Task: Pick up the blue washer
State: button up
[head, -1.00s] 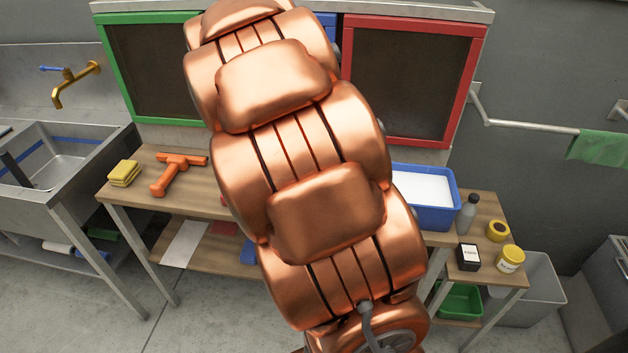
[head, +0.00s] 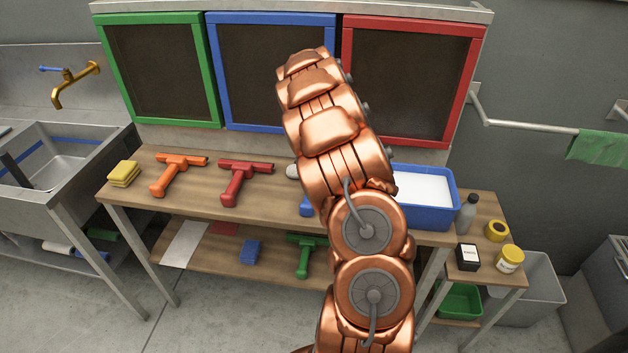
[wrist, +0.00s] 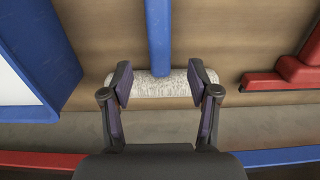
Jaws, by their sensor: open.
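The blue washer has a blue handle and a white fleecy head. In the wrist view its head (wrist: 160,88) lies across the picture on the wooden bench, with the handle (wrist: 158,35) running up from its middle. My gripper (wrist: 160,83) is open. Its two fingers overlap the head in the picture, one on each side of the handle's line, with nothing between them gripped. I cannot tell how far above it they are. In the head view my arm hides the gripper and most of the washer; a bit of blue handle (head: 306,207) and white head (head: 291,171) show.
The blue tub (head: 432,222) with white contents stands right of the washer. A red squeegee (head: 237,182), an orange squeegee (head: 172,176) and yellow sponges (head: 124,174) lie to the left. A green squeegee (head: 305,257) is on the lower shelf. Framed panels stand behind the bench.

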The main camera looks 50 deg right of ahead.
jog(key=shift+f+p, duration=1.55)
jog(key=shift+f, duration=2.1)
jog(key=shift+c, duration=0.2)
grip_shut()
